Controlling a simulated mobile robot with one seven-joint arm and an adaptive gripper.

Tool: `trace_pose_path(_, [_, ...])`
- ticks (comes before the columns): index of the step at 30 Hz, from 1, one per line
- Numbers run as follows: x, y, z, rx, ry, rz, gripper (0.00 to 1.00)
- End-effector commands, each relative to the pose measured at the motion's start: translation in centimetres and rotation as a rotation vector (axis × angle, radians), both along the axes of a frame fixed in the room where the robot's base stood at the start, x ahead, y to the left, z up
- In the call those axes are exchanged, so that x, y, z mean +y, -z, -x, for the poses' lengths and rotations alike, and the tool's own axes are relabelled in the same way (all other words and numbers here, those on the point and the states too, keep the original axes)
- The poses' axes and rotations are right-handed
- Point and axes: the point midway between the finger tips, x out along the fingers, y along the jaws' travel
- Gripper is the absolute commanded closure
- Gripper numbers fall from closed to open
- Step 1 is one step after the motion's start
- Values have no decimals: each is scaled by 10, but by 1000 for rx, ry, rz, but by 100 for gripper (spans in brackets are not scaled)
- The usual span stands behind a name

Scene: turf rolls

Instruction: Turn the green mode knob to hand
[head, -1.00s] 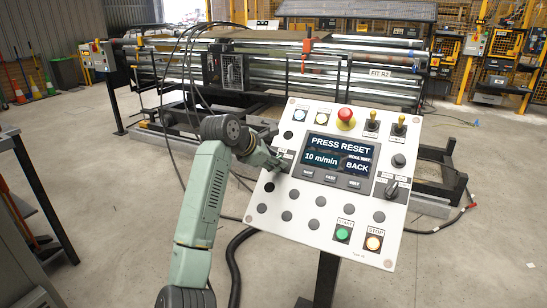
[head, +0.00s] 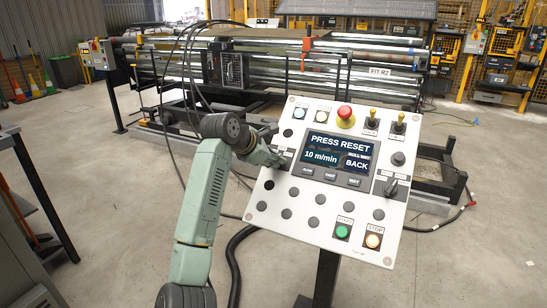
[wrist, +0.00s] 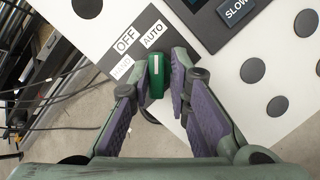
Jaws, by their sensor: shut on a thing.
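The green mode knob (wrist: 156,77) is between my fingertips in the wrist view. Its white pointer line faces up in that picture, toward the AUTO label (wrist: 153,35). The OFF label (wrist: 127,40) is up and to the left of the knob, and the HAND label (wrist: 122,67) is to its left. My gripper (wrist: 160,72) is shut on the knob, one finger on each side. In the head view my gripper (head: 283,162) is at the left side of the white control panel (head: 285,232) and hides the knob.
The panel screen (head: 335,152) reads PRESS RESET. A red emergency button (head: 345,115), toggle levers, a black selector (head: 391,187), a green start button (head: 342,231) and a stop button (head: 373,240) are on the panel. Dark cables (head: 235,260) hang near my arm.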

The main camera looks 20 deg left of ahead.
Motion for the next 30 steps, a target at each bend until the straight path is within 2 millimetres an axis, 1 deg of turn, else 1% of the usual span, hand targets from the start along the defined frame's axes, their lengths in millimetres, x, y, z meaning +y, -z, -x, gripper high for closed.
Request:
trace_pose_path(1, [3, -4, -2, -15, -13, -2, 100])
trace_pose_path(5, [3, -4, -2, -13, -35, 17, 100])
trace_pose_path(11, [3, -1, -2, -6, -117, 84, 100])
trace_pose_path(30, [1, 1, -1, 28, -566, 461, 100])
